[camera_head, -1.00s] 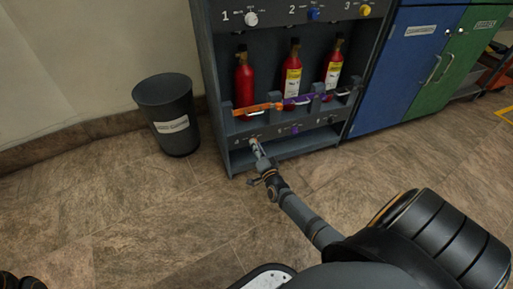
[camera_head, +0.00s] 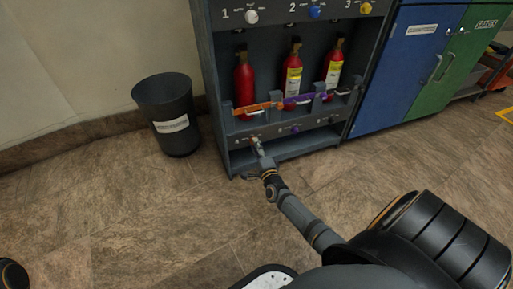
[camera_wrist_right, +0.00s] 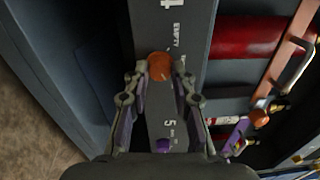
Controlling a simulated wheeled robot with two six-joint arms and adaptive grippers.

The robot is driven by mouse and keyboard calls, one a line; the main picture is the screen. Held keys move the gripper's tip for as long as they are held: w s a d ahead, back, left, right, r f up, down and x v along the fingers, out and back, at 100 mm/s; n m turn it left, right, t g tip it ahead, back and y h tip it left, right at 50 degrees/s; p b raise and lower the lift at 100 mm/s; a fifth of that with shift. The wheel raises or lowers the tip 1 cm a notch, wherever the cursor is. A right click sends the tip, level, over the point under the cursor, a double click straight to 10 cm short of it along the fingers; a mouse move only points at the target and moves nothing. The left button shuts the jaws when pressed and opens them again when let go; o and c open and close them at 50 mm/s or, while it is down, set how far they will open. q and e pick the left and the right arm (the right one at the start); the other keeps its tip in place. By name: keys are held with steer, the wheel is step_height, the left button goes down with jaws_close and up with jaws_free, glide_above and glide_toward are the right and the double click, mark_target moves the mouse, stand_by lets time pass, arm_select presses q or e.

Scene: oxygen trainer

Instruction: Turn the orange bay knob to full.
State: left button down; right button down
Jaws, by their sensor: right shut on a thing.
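The orange bay knob (camera_wrist_right: 160,66) is on the dark lower panel, under the number 4 and beside the word "EMPTY" in the right wrist view. My right gripper (camera_wrist_right: 159,72) has its fingers on either side of the knob and is shut on it. In the head view my right gripper (camera_head: 256,146) reaches the lower left panel of the grey rack and hides the knob. The knob's pointer and exact setting cannot be made out. My left gripper is not in view.
A purple knob (camera_wrist_right: 164,145) by number 5 sits beside the orange one. Red cylinders (camera_head: 244,88) stand above, behind an orange bar (camera_head: 258,108) and a purple bar. A dark bin (camera_head: 168,115) stands left of the rack (camera_head: 206,72). Blue (camera_head: 405,75) and green cabinets stand right. The floor in front is clear.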

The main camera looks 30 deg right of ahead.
stand_by(0.3)
steer(key=c, duration=1.1)
jaws_free()
steer(key=v, duration=1.2)
